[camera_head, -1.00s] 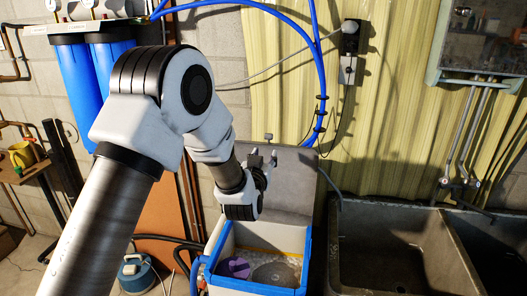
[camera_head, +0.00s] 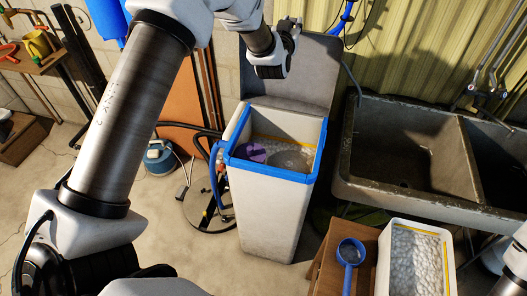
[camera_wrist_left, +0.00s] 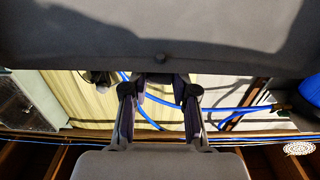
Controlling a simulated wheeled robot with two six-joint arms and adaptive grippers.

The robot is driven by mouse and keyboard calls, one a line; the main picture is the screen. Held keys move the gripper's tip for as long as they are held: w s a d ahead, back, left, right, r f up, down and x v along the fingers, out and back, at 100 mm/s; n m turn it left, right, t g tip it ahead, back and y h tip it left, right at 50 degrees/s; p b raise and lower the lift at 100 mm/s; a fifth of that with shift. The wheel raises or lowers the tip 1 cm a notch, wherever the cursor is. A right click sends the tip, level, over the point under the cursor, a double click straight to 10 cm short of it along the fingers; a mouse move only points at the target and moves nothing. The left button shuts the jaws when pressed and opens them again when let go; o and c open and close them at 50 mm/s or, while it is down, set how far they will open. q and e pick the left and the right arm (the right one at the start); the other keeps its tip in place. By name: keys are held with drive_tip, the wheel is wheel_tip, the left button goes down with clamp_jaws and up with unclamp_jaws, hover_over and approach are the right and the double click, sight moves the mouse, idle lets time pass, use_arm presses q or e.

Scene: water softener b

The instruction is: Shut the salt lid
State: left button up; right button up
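The salt lid (camera_head: 325,75) is a grey panel standing raised at the back of the open salt bin (camera_head: 268,212), a tall white bin with a blue rim. It also fills the top of the left wrist view as a grey surface (camera_wrist_left: 80,40) with a small dark knob. My left gripper (camera_head: 291,28) is at the upper left part of the lid. In the left wrist view its two fingers (camera_wrist_left: 159,92) stand apart just below the lid's edge, with nothing seen between them. Whether they touch the lid is unclear. My right gripper is not in view.
Inside the bin are white salt, a purple object (camera_head: 252,152) and a round grey cover (camera_head: 292,160). A concrete sink (camera_head: 405,150) stands close on the right. A tub of salt (camera_head: 415,262) and a blue scoop (camera_head: 350,252) are at front right. Hoses lie left of the bin.

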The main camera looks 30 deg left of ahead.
use_arm(q)
drive_tip(key=shift+c, duration=0.7)
drive_tip(key=shift+f+b+v, duration=0.3)
drive_tip(key=shift+b+v, duration=0.15)
drive_tip(key=shift+v, duration=0.95)
drive_tip(key=shift+f+b+v, duration=0.3)
drive_tip(key=shift+b+v, duration=0.2)
drive_tip(key=shift+v, duration=0.85)
drive_tip(key=shift+f+b+v, duration=0.3)
drive_tip(key=shift+b+v, duration=0.15)
drive_tip(key=shift+v, duration=0.95)
drive_tip(key=shift+s+d, duration=0.15)
drive_tip(key=shift+s, duration=0.1)
drive_tip(key=shift+r, duration=0.1)
drive_tip(key=s+d+f+b, duration=0.2)
drive_tip(key=s+f+b, duration=0.2)
drive_tip(key=s, duration=0.3)
drive_tip(key=shift+s+b, duration=0.25)
drive_tip(key=shift+b, duration=0.3)
